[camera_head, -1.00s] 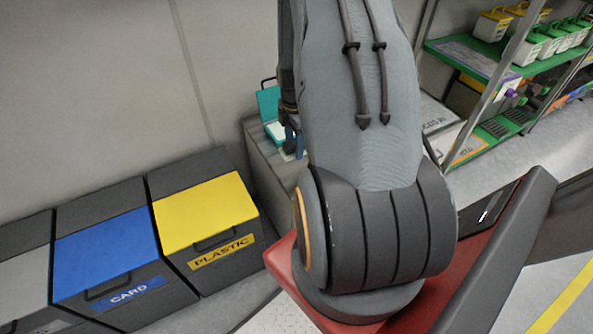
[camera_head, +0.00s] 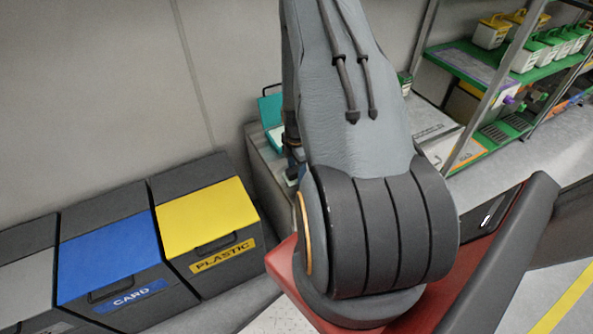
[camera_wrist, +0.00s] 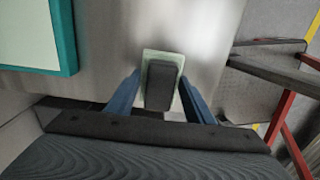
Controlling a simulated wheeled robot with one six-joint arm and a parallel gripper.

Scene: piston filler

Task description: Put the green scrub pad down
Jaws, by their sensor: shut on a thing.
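The green scrub pad (camera_wrist: 147,56) shows in the wrist view as a pale green rim around a dark grey block. My gripper (camera_wrist: 160,88) has its two blue fingers on either side of it and is shut on it. The pad is over a grey metal surface (camera_wrist: 205,35); I cannot tell whether it touches that surface. In the head view my arm hides the pad and most of the gripper.
A teal-rimmed box (camera_wrist: 68,40) lies left of the pad, and a teal container (camera_head: 270,108) shows behind my arm. The blue card bin (camera_head: 110,255) and yellow plastic bin (camera_head: 207,215) stand left. A green shelf rack (camera_head: 465,62) stands right.

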